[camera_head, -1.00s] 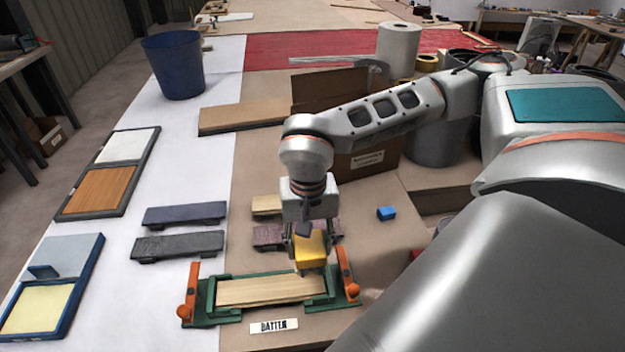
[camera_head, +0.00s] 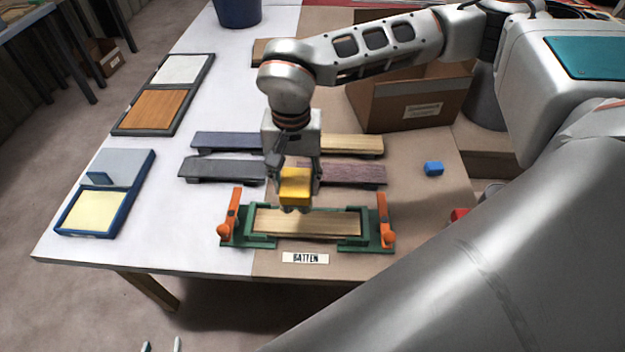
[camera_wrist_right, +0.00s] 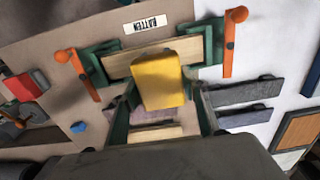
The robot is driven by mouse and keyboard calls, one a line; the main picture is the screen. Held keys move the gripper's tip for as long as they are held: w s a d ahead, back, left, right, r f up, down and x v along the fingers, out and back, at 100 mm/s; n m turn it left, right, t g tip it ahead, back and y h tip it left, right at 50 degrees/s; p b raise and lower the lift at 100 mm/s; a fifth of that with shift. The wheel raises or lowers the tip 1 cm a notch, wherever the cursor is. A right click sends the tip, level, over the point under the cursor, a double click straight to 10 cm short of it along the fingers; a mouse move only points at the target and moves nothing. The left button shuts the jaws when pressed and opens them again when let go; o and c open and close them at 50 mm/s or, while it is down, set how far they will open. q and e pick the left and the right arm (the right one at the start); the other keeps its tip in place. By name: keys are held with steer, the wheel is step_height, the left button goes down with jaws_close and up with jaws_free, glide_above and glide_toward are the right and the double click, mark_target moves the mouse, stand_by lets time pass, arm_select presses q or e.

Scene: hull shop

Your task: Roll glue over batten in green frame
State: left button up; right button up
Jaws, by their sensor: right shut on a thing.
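A pale wooden batten (camera_head: 325,223) lies in the green frame (camera_head: 262,241), which has an orange clamp lever at each end. My right gripper (camera_head: 295,192) is shut on a yellow block (camera_head: 296,187), with a small dark part under it. The block is over the batten's rear edge, left of its middle; I cannot tell whether it touches. The right wrist view shows the yellow block (camera_wrist_right: 160,80) covering part of the batten (camera_wrist_right: 118,66). Two fingertips of my left gripper (camera_head: 162,346) show apart at the bottom edge, empty.
A "BATTEN" label (camera_head: 306,258) lies in front of the frame. Dark and wooden planks stand behind it. A blue-framed tray (camera_head: 147,176) with a yellow pad lies left. A blue block (camera_head: 433,169) and a cardboard box (camera_head: 410,104) are right.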

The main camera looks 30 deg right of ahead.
steer(key=w+a+b, duration=0.1)
steer(key=w+a, duration=0.3)
steer(key=a, duration=0.2)
steer(key=shift+w+a, duration=0.3)
steer(key=shift+a, duration=0.1)
